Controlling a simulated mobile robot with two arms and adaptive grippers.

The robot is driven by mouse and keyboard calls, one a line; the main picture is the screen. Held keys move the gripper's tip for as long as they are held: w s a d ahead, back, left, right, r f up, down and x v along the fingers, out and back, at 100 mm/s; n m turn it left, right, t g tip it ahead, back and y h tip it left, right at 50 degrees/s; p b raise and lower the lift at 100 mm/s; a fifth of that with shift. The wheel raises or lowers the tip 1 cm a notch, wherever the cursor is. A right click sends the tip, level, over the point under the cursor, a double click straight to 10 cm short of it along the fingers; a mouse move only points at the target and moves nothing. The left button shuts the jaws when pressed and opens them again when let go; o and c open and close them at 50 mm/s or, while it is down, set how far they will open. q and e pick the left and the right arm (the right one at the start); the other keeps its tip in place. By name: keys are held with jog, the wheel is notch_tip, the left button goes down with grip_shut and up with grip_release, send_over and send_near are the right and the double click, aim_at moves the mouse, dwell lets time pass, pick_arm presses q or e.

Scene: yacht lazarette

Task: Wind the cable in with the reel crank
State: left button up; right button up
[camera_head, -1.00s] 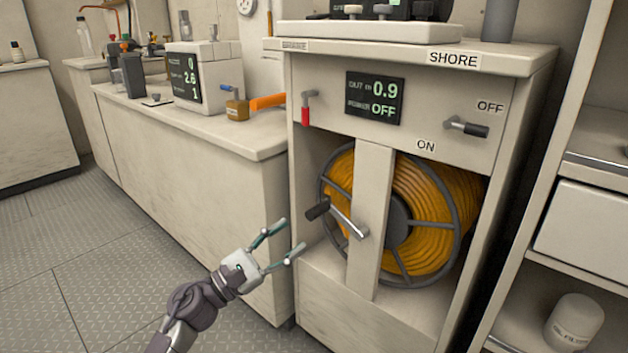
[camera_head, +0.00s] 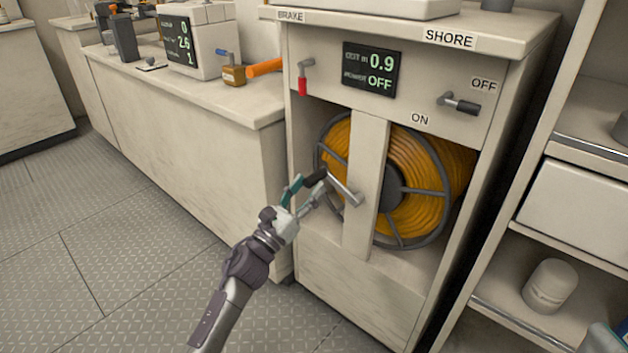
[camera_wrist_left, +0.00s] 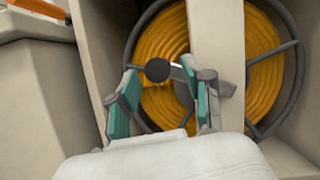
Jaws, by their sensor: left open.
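The reel (camera_head: 422,190), wound with orange cable, sits in the open bay of the cabinet. Its crank (camera_head: 343,190) is a metal arm on the front post, with a dark handle (camera_head: 316,176) pointing up and left. My left gripper (camera_head: 306,189) is open right at the handle. In the left wrist view the handle's round end (camera_wrist_left: 158,70) shows between the two fingertips of the left gripper (camera_wrist_left: 163,92); I cannot tell whether they touch it. A display (camera_head: 370,70) reads 0.9 out and OFF. My right gripper is not in view.
The red brake lever (camera_head: 303,78) hangs below the BRAKE label. The shore switch (camera_head: 460,104) sits between OFF and ON. The cabinet's middle post (camera_head: 366,190) stands right of the crank. Shelves (camera_head: 590,150) are at right; floor at left is clear.

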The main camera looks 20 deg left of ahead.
pick_arm(q)
jog(key=shift+x, duration=1.45)
jog(key=shift+c, duration=0.4)
grip_shut()
